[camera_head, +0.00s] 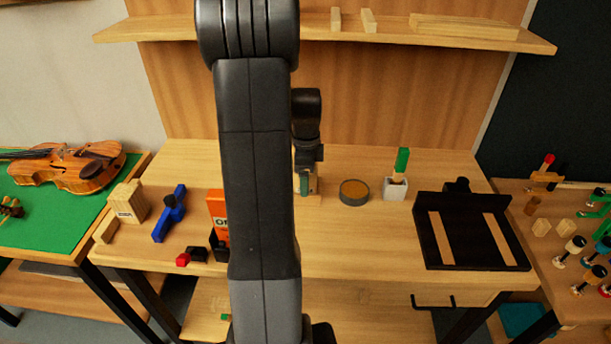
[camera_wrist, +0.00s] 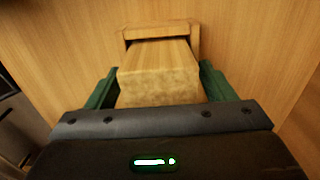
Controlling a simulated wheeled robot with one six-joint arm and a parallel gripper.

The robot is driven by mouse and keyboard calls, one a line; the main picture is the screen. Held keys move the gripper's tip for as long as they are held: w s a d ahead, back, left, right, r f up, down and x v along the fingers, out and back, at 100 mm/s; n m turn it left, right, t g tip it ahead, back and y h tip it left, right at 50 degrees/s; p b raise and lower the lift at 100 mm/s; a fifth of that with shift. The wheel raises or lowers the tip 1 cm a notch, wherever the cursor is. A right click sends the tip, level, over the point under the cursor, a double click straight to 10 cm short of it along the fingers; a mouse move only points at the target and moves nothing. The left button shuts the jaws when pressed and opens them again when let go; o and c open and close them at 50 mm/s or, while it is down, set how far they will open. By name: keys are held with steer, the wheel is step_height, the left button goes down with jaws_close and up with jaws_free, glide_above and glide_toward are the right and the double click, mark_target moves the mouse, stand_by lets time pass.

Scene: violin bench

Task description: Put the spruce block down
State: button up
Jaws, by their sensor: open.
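A pale wooden block, which I take as the spruce block (camera_wrist: 158,78), stands between the green finger pads of my gripper (camera_wrist: 158,88) in the wrist view. The jaws are open, with a narrow gap showing at each side of the block. A low wooden frame or holder (camera_wrist: 160,30) lies just beyond the block; I cannot tell whether the block touches it. In the head view my gripper (camera_head: 305,180) is low over the bench, left of the round tin. My arm hides most of it and the block there.
A shelf (camera_head: 330,27) runs above. The bench front middle is clear.

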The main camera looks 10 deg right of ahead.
step_height(320, 180, up, 12)
stand_by(0.4)
